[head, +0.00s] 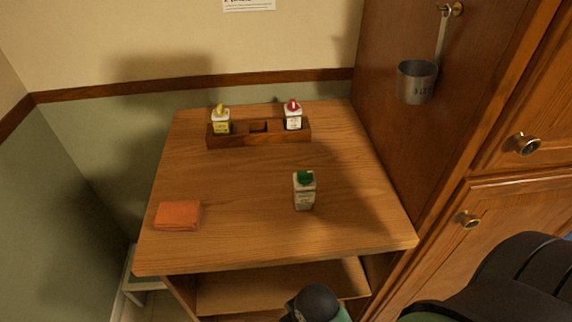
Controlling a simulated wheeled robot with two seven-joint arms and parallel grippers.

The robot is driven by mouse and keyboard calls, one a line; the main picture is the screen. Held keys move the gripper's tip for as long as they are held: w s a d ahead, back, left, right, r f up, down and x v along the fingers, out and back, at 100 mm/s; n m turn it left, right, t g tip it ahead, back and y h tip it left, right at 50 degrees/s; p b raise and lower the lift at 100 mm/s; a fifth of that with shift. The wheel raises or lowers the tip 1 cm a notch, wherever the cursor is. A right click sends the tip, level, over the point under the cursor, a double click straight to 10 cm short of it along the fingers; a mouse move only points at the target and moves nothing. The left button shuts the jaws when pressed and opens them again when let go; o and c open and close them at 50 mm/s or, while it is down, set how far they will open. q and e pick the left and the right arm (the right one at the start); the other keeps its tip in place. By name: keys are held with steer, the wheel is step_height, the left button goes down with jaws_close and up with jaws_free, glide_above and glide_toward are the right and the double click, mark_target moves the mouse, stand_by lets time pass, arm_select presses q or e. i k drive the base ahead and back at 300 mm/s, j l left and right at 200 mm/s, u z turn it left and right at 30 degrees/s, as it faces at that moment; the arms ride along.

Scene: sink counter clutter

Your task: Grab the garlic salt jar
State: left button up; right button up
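A white jar with a green cap (304,192) stands upright on the wooden table, right of the middle and towards the front. Its dark label text is too small to read for sure, so I cannot confirm that it is the garlic salt jar. A yellow-topped container (221,121) and a red-topped container (293,116) stand in a wooden rack (258,139) at the back of the table. Neither of my grippers shows; only dark rounded parts of my own body appear at the bottom and lower right.
A folded orange cloth (178,215) lies at the table's front left. The wooden table (240,185) is clear around the green-capped jar. A wooden cabinet with knobs (490,210) rises close on the right, with a metal cup (416,82) hanging there. A lower shelf (270,290) is under the tabletop.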

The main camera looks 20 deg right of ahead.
mark_target(303, 195)
steer(key=k+l+z, duration=0.25)
steer(key=k, duration=0.25)
steer(key=k+l+z, duration=0.3)
steer(key=l, duration=0.25)
steer(key=k+j, duration=0.05)
steer(key=k, duration=0.05)
